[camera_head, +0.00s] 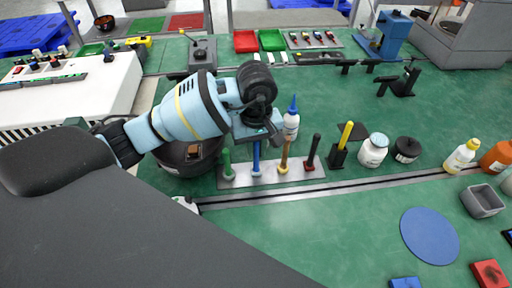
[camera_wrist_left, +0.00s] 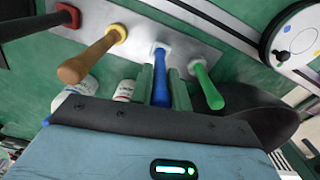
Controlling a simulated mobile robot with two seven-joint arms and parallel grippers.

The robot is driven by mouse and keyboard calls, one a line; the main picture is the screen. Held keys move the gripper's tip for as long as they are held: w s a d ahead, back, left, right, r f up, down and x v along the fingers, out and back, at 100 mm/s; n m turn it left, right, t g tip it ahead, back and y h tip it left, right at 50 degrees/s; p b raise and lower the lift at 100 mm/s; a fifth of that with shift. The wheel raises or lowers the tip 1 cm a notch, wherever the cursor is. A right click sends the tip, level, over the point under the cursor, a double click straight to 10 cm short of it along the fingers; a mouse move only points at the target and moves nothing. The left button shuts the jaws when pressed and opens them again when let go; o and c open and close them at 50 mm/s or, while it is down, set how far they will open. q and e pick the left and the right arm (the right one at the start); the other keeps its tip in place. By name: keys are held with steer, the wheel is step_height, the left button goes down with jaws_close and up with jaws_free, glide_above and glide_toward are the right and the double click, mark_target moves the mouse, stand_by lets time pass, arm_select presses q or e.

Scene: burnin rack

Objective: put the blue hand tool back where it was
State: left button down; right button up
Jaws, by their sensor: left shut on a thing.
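The blue hand tool (camera_head: 257,160) stands upright on the silver rack plate (camera_head: 236,181), between the green-handled tool (camera_head: 227,163) and the tan-handled tool (camera_head: 284,158). My left gripper (camera_head: 257,143) is over the plate, shut on the blue tool's handle. In the left wrist view the blue tool (camera_wrist_left: 161,85) lies between the two green-looking fingers (camera_wrist_left: 162,92). A red-based dark tool (camera_head: 313,153) stands at the right end. My right gripper is out of view.
A dark round container (camera_head: 178,163) is close behind and left of the rack. A white bottle (camera_head: 291,124) stands just behind it. A yellow-handled tool in a black stand (camera_head: 341,148) and a white jar (camera_head: 373,150) are to the right. A metal rail (camera_head: 350,187) runs in front.

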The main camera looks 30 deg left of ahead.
arm_select(q)
steer(key=shift+f, duration=0.1)
steer(key=shift+f, duration=0.15)
steer(key=c, duration=1.3)
jaws_free()
steer(key=shift+c, duration=0.2)
step_height(320, 180, up, 12)
steer(key=shift+r+p, duration=0.25)
steer(key=shift+p, duration=0.15)
